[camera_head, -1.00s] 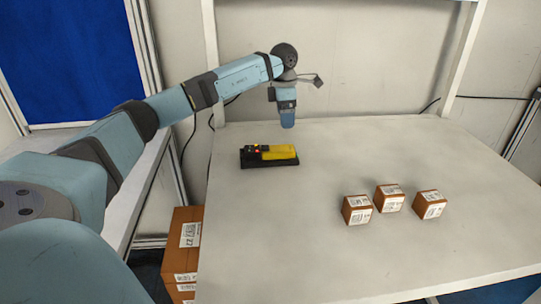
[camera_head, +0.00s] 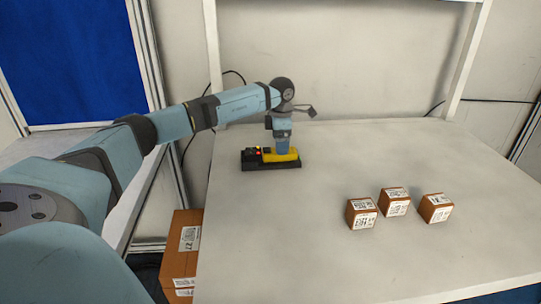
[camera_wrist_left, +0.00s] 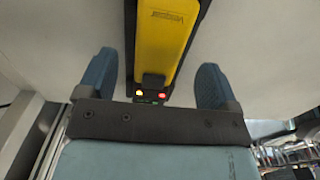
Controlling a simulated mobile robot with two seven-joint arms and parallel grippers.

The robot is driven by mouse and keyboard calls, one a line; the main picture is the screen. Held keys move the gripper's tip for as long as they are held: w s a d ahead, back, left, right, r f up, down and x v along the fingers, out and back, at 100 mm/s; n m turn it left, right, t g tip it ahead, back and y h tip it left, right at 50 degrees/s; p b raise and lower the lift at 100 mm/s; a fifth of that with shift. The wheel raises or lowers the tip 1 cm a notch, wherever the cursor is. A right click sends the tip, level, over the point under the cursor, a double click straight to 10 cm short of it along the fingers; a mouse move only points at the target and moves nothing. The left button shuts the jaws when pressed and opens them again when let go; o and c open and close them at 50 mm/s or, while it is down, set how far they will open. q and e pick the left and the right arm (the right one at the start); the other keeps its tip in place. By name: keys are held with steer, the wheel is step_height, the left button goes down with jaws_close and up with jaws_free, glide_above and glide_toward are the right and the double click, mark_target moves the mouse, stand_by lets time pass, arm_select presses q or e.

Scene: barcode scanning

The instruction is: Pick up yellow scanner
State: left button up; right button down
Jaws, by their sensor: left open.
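The yellow scanner (camera_head: 283,157) lies on its black base (camera_head: 285,167) at the back left of the table; small red lights show at its left end. In the left wrist view the scanner (camera_wrist_left: 162,40) runs between the two blue fingers, with a gap on each side. My left gripper (camera_head: 283,148) points down right above the scanner, its fingertips close to it. The left gripper's fingers (camera_wrist_left: 153,82) are apart and hold nothing. In the head view the arm hides part of the scanner's top. My right gripper is not in view.
Three brown boxes with white labels, one of them the left box (camera_head: 361,214), stand on the right half of the table (camera_head: 300,240). The table's middle is clear. Larger cartons (camera_head: 181,255) stand beside the table's left edge.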

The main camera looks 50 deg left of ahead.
arm_select(q)
step_height(320, 180, down, 4)
steer(key=shift+s+a+f, duration=0.1)
steer(key=c, duration=1.1)
steer(key=shift+c, duration=0.2)
steer(key=shift+r, duration=0.2)
